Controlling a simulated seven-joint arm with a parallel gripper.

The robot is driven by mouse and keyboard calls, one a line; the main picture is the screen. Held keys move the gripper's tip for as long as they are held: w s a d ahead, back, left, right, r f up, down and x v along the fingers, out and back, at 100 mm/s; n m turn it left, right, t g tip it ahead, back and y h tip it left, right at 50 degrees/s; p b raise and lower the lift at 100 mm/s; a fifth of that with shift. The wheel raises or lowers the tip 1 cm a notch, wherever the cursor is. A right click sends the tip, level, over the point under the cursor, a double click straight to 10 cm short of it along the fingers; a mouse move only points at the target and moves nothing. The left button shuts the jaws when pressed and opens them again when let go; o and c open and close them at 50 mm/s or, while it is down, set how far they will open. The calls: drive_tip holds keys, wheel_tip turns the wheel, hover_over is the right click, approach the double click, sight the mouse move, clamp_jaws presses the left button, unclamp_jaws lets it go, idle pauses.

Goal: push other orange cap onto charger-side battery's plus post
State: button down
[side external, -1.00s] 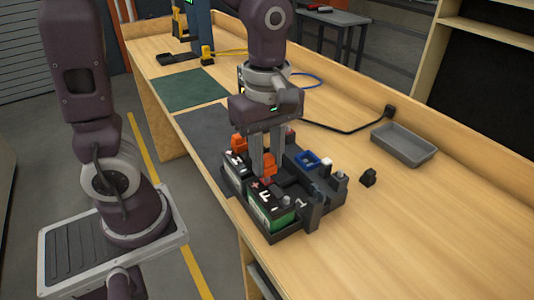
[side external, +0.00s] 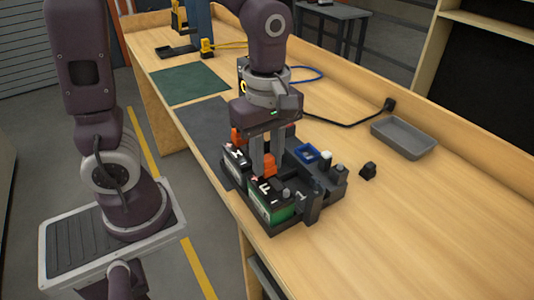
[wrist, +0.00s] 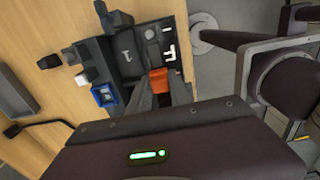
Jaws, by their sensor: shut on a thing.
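My gripper (side external: 264,168) points down and is shut on an orange cap (side external: 269,164). The cap is at the near battery (side external: 272,205), which has a green side and a black top with white marks. The cap is low over the plus-mark end of that battery; whether it is seated on the post is hidden by cap and fingers. In the wrist view the cap (wrist: 158,80) sits between my fingers. Another orange cap (side external: 237,136) sits at the far battery (side external: 236,158), partly behind my gripper.
The batteries sit in a dark holder (side external: 312,208) with a blue square part (side external: 306,153) and white-topped pieces. A small black block (side external: 368,171) and a grey tray (side external: 404,138) lie to the right. A black cable (side external: 345,126) runs behind. The right front of the bench is clear.

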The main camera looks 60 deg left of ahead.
drive_tip(key=shift+f, duration=0.15)
drive_tip(key=c, duration=1.1)
unclamp_jaws()
wheel_tip(320, 180, up, 7)
drive_tip(key=s+a+m+t, duration=0.1)
drive_tip(key=s+m+t, duration=0.1)
drive_tip(key=m, duration=0.4)
drive_tip(key=s+a+r+m+t, duration=0.1)
drive_tip(key=s+m, duration=0.3)
drive_tip(key=m, duration=0.2)
drive_tip(key=s+a+r+m+t, duration=0.1)
drive_tip(key=s+m+t, duration=0.1)
drive_tip(key=m, duration=0.4)
drive_tip(key=shift+s+r+t, duration=0.25)
drive_tip(key=shift+s+t, duration=0.05)
drive_tip(key=shift+s, duration=0.35)
